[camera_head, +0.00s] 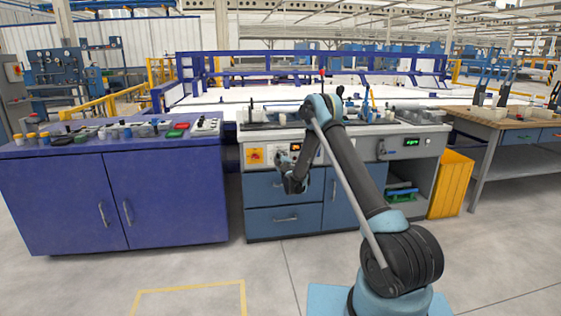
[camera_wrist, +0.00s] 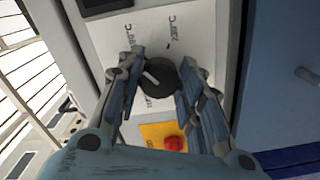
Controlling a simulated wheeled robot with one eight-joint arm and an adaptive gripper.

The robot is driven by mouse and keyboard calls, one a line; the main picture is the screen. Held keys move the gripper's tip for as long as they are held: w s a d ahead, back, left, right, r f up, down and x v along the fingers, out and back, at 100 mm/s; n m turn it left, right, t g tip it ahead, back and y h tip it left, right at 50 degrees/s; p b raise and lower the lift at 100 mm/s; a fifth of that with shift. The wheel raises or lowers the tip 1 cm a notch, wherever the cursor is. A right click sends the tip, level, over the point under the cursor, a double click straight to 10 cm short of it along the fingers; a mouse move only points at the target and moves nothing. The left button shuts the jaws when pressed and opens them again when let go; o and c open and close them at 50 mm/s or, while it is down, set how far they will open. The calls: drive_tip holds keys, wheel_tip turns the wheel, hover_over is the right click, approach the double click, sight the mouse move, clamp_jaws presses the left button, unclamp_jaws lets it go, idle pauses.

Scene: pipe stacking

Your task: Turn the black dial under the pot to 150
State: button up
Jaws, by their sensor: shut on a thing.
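The black dial (camera_wrist: 176,78) is a round knob with a pale pointer mark, on a light panel with printed temperature marks around it. The marks are rotated and too blurred to read surely. The pointer tilts toward the left in the wrist view. My gripper (camera_wrist: 160,76) has its two fingers around the dial, one on each side, shut on it. In the head view, my gripper (camera_head: 287,160) is at the front panel of the grey-topped workbench (camera_head: 350,137) and hides the dial. I cannot make out a pot.
A red button on a yellow plate (camera_wrist: 168,140) sits beside the dial; the yellow plate also shows in the head view (camera_head: 254,156). Blue drawers (camera_head: 275,216) are below the panel. A blue cabinet (camera_head: 115,195) stands left, a yellow bin (camera_head: 451,184) right.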

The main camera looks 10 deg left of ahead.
drive_tip(key=n, duration=0.5)
drive_tip(key=shift+s+a+n, duration=0.15)
drive_tip(key=shift+a+n, duration=0.05)
drive_tip(key=shift+n, duration=0.1)
drive_tip(key=n, duration=0.4)
drive_tip(key=shift+n, duration=0.4)
drive_tip(key=o, duration=1.1)
drive_tip(key=shift+c, duration=0.2)
drive_tip(key=shift+d, duration=0.1)
drive_tip(key=v, duration=1.1)
drive_tip(key=shift+s, duration=0.35)
drive_tip(key=shift+d, duration=0.1)
